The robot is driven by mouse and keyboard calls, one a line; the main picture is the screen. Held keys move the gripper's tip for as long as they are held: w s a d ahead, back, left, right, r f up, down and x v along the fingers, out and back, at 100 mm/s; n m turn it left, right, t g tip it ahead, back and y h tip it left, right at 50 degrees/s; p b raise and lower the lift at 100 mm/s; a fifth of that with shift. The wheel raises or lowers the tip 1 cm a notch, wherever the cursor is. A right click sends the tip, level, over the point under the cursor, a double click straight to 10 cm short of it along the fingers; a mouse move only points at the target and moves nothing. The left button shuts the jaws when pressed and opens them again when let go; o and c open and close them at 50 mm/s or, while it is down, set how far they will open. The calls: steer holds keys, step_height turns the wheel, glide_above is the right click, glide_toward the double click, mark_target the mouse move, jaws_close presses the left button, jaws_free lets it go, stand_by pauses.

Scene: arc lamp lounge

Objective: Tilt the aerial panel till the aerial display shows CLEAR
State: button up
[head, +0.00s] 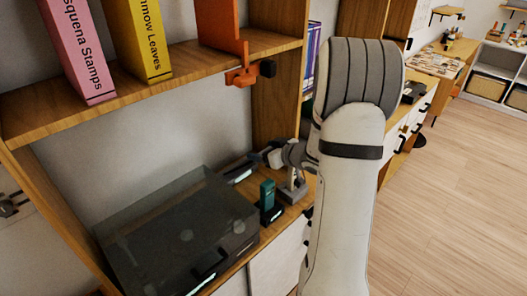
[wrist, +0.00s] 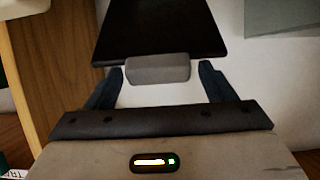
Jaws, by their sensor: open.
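In the wrist view a flat black panel (wrist: 160,28), which looks like the aerial panel, has a grey block (wrist: 158,69) on its near edge. My gripper (wrist: 161,76) is open, with one finger on each side of that block and a visible gap at both sides. In the head view my gripper (head: 274,158) is at the shelf's right end, partly hidden by my arm. A small grey stand (head: 293,188) is just below it. A pale lit strip (head: 241,174) left of it may be the aerial display; I cannot read any text on it.
A box with a smoky lid (head: 175,235) fills the lower shelf's left. A teal block (head: 267,196) in a dark holder stands beside the stand. An orange bracket (head: 240,76) hangs below the upper shelf (head: 190,72), which holds a pink book (head: 76,50) and a yellow book (head: 142,40).

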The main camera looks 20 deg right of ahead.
steer(key=v, duration=0.7)
steer(key=shift+s, duration=0.3)
steer(key=shift+d+r, duration=0.1)
steer(key=shift+d, duration=0.05)
